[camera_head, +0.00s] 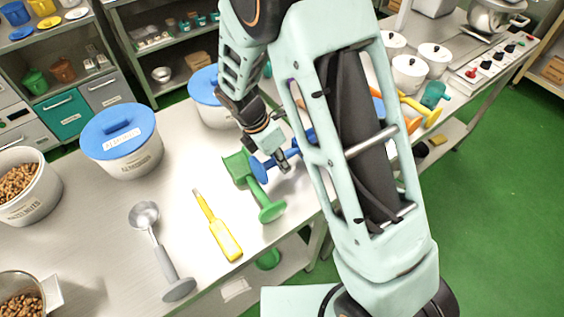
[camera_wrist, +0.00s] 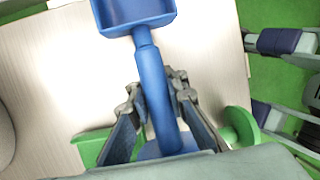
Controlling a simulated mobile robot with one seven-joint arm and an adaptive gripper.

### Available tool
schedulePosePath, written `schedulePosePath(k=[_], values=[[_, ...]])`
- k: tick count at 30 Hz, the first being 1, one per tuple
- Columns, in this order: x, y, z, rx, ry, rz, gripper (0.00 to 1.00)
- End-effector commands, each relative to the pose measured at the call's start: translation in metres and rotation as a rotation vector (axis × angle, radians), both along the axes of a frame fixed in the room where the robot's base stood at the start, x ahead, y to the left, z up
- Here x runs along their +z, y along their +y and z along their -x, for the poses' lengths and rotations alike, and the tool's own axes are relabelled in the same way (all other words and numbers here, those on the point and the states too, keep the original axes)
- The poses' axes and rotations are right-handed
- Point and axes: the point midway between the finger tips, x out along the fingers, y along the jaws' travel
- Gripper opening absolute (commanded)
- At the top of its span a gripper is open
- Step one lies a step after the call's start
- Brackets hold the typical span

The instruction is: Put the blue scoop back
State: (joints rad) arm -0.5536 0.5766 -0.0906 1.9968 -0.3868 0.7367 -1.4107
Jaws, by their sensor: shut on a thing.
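The blue scoop (camera_head: 262,170) is in my gripper (camera_head: 280,160), over the near right part of the steel table in the head view. My arm hides part of it. In the wrist view, the blue scoop (camera_wrist: 138,14) has its pan at the top edge, and its handle runs down between the fingers of my gripper (camera_wrist: 156,98). The fingers are shut on the handle. The handle's end disc is partly hidden at the bottom edge. I cannot tell whether the scoop touches the table.
A green scoop (camera_head: 270,207) lies close beside the blue one. A yellow tool (camera_head: 222,236) and a grey metal scoop (camera_head: 163,256) lie further left. Blue-lidded tubs (camera_head: 125,150) stand behind. White lidded pots (camera_head: 408,74) and a control panel (camera_head: 487,65) are beyond my arm.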

Motion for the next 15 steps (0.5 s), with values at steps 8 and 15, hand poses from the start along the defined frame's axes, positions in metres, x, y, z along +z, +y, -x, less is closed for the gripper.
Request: schedulePosePath(k=[8, 15], values=[[-0.002, 0.0001, -0.0001, -0.001, -0.001, -0.001, 0.0], [-0.0023, 0.0002, 0.0, -0.001, -0.001, -0.001, 0.33]])
